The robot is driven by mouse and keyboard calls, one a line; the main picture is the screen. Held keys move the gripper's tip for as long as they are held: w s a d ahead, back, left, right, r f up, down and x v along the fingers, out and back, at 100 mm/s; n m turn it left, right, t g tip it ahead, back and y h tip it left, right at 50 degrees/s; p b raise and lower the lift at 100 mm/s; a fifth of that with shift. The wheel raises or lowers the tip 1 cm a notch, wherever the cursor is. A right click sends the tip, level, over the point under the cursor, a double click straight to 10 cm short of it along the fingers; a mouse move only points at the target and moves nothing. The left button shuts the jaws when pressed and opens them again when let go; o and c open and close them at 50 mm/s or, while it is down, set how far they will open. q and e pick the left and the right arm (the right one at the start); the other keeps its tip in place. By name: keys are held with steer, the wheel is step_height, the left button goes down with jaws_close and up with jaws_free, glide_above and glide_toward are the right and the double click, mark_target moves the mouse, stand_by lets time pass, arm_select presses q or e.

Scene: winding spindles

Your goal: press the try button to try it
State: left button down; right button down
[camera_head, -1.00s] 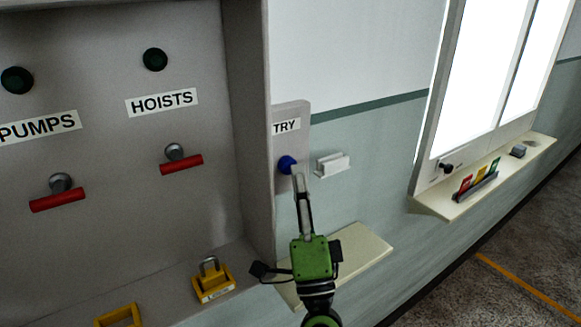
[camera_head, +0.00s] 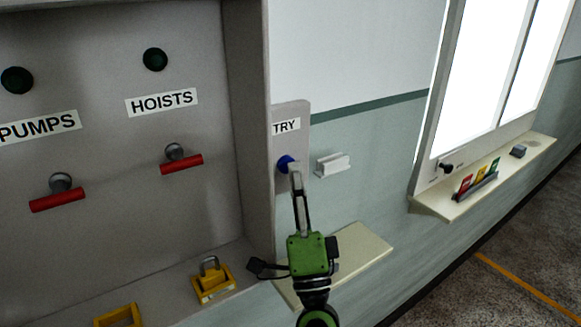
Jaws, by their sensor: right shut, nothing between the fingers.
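The blue try button (camera_head: 283,164) sits on a narrow grey plate (camera_head: 291,112) under a white TRY label (camera_head: 286,126). My right gripper (camera_head: 295,169) is shut and empty, with its fingertips at the button's right edge, covering part of it. I cannot tell for certain whether the tips touch the button or how far it is pushed in. My left gripper is not in view.
Left of the plate is a grey cabinet with PUMPS and HOISTS labels, dark lamps and red handles (camera_head: 181,164). A yellow padlock (camera_head: 212,280) rests on its bottom ledge. A small white holder (camera_head: 332,164) is on the wall just right. A cream shelf (camera_head: 362,251) lies below.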

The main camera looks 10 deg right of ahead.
steer(key=shift+s+d, duration=0.3)
steer(key=shift+s, duration=0.6)
steer(key=s, duration=0.1)
steer(key=s+d, duration=0.1)
steer(key=s, duration=0.1)
steer(key=s+p, duration=0.1)
steer(key=shift+s+d, duration=0.3)
steer(key=shift+d, duration=0.05)
steer(key=shift+f, duration=0.1)
stand_by(0.4)
